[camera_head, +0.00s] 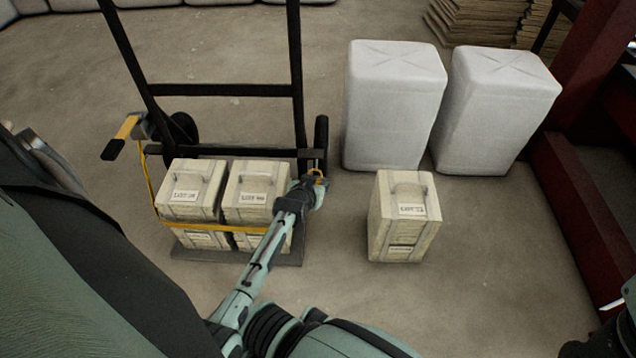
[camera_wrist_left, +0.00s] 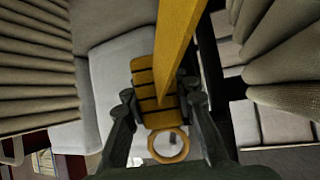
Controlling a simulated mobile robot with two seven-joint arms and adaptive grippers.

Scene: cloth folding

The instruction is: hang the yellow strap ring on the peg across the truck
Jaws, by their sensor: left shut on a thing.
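The yellow strap (camera_head: 210,226) runs from the left side of the black hand truck (camera_head: 222,90) across the front of the stacked crates. My left gripper (camera_head: 314,188) is at the truck's right side, by the right wheel. It is shut on the strap's end piece, a yellow tab with dark bands (camera_wrist_left: 155,82) in the left wrist view. The yellow ring (camera_wrist_left: 167,146) sticks out beyond the fingers; in the head view a bit of it (camera_head: 317,173) shows by the truck's right upright. I cannot make out the peg there. My right arm shows only as dark parts at the lower right edge.
Pale crates (camera_head: 193,186) stand stacked on the truck's plate. A similar crate (camera_head: 404,220) stands alone on the floor to the right. Two white sacks (camera_head: 394,105) stand behind it. A yellow and black handle (camera_head: 126,132) is on the truck's left. Dark red framework (camera_head: 580,205) borders the right.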

